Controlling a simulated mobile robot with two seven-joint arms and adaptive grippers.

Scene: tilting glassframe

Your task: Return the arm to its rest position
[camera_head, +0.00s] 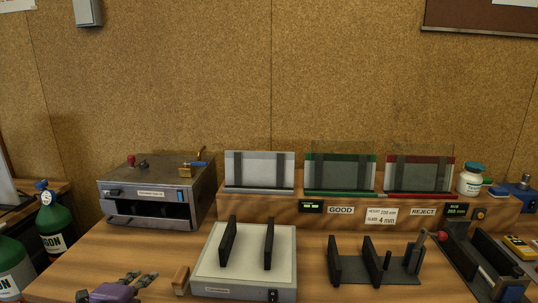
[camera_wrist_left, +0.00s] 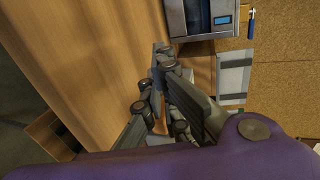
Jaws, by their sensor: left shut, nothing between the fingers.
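My left gripper (camera_head: 145,277) is low at the left front of the wooden bench in the head view, with its purple body at the bottom edge. Its grey fingers point away from me and to the right. The left wrist view shows the same gripper (camera_wrist_left: 163,52) with its fingers shut and empty over the bench. A small wooden block (camera_head: 181,280) lies just right of the fingers in the head view, apart from them. My right gripper is in neither view.
A metal oven-like box (camera_head: 150,182) stands behind the left gripper. A white-topped device (camera_head: 210,268) with two black uprights stands to its right. A raised shelf (camera_head: 262,209) holds three framed panels. Black fixtures (camera_head: 405,274) fill the right. Green cylinders (camera_head: 56,225) stand at far left.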

